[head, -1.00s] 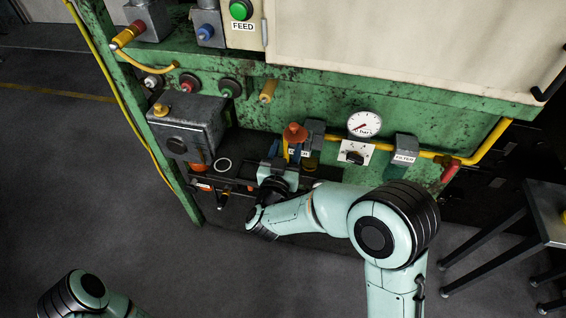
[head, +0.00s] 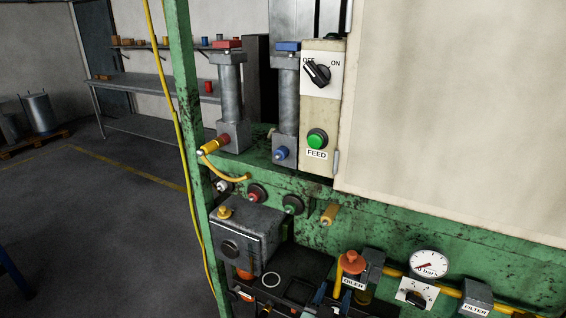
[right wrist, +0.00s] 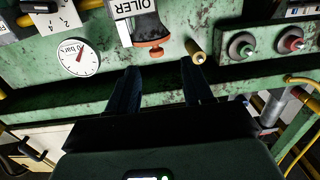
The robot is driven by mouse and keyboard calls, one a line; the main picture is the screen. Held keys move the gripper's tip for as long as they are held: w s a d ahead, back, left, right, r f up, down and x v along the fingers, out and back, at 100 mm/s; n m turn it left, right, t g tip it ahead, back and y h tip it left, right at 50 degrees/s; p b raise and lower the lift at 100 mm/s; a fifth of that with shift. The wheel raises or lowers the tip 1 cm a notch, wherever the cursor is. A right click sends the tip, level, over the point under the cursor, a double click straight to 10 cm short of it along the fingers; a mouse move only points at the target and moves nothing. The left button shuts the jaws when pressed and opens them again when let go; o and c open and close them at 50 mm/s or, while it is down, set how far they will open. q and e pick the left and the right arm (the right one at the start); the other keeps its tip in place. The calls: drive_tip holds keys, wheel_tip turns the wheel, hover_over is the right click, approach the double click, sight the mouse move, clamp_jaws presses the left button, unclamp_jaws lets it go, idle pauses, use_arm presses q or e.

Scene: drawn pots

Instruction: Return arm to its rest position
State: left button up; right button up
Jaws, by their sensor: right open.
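My right gripper (head: 328,293) shows only in part at the bottom edge of the head view, just left of the orange-capped oiler (head: 352,262). In the right wrist view its two dark blue fingers (right wrist: 161,75) are spread apart with nothing between them. They point toward the green machine panel, below the oiler (right wrist: 149,30) and the yellow-tipped peg (right wrist: 195,52) in that picture. The rest of my right arm is below the head view. My left gripper is out of view.
The green machine frame (head: 390,240) carries a grey box (head: 248,235), a pressure gauge (head: 429,264), a filter block (head: 478,293) and a FEED button (head: 317,138). A yellow hose (head: 172,100) runs down its left post. Open grey floor (head: 90,225) lies to the left.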

drive_tip(key=s+f+n+g+y+p, duration=0.15)
drive_tip(key=s+f+g+y, duration=0.25)
drive_tip(key=f, duration=1)
drive_tip(key=s+f+n+g+y, duration=0.2)
drive_tip(key=s+f+g+y, duration=0.15)
drive_tip(key=f, duration=1.05)
drive_tip(key=s+a+f+m+g+y, duration=0.1)
drive_tip(key=s+f+g, duration=0.3)
drive_tip(key=s, duration=0.8)
drive_tip(key=s+a+f+m+g+y+p, duration=0.1)
drive_tip(key=s+f+g+y, duration=0.3)
drive_tip(key=s, duration=0.8)
drive_tip(key=shift+a+f+g+p, duration=0.35)
drive_tip(key=shift+f+g, duration=0.2)
drive_tip(key=shift+f, duration=0.3)
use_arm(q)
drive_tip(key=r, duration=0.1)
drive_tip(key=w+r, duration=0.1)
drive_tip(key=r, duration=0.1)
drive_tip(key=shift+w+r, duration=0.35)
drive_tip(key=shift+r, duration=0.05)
use_arm(e)
drive_tip(key=shift+c, duration=0.4)
drive_tip(key=shift+c, duration=0.4)
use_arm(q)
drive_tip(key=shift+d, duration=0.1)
use_arm(e)
drive_tip(key=shift+d, duration=0.1)
